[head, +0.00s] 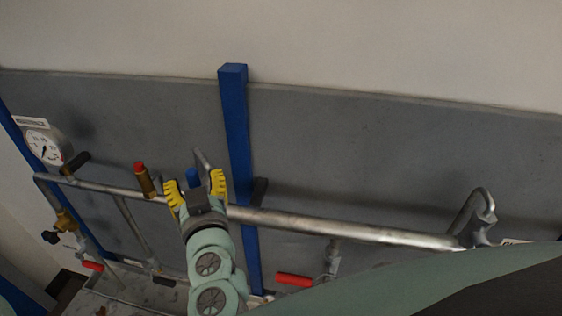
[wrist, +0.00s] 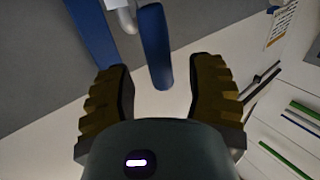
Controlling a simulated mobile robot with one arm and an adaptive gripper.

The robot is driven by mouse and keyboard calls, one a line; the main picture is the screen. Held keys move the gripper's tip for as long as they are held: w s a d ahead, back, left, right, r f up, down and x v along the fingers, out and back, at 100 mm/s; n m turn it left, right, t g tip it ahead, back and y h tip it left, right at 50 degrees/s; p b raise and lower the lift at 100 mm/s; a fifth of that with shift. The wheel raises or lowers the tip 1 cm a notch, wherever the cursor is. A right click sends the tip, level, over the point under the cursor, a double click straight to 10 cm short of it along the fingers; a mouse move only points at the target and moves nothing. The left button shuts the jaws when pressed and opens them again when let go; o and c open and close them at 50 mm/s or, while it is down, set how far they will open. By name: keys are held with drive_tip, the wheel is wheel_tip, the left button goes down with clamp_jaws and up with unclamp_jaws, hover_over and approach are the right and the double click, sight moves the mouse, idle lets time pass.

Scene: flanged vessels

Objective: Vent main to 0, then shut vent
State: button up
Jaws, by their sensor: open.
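My gripper (head: 194,179) is open, its two yellow fingers on either side of a blue lever handle (head: 191,176) above the pipe. In the wrist view, my gripper (wrist: 160,80) shows the blue lever (wrist: 155,45) between the fingers with a gap on both sides, so it is not gripped. The lever's valve body is mostly hidden behind my gripper in the head view. A round white gauge (head: 44,148) with a small label above it stands at the far left; its needle reading is too small to tell. The main pipe (head: 330,227) runs across the wall.
A brass fitting with a red cap (head: 144,180) stands close left of my gripper. A blue post (head: 237,140) rises close on the right. Red-handled valves (head: 294,279) (head: 92,266) sit lower down.

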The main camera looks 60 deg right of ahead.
drive_tip(key=shift+p+x, duration=0.5)
drive_tip(key=shift+x, duration=0.45)
drive_tip(key=shift+a, duration=0.1)
drive_tip(key=shift+o, duration=0.4)
clamp_jaws()
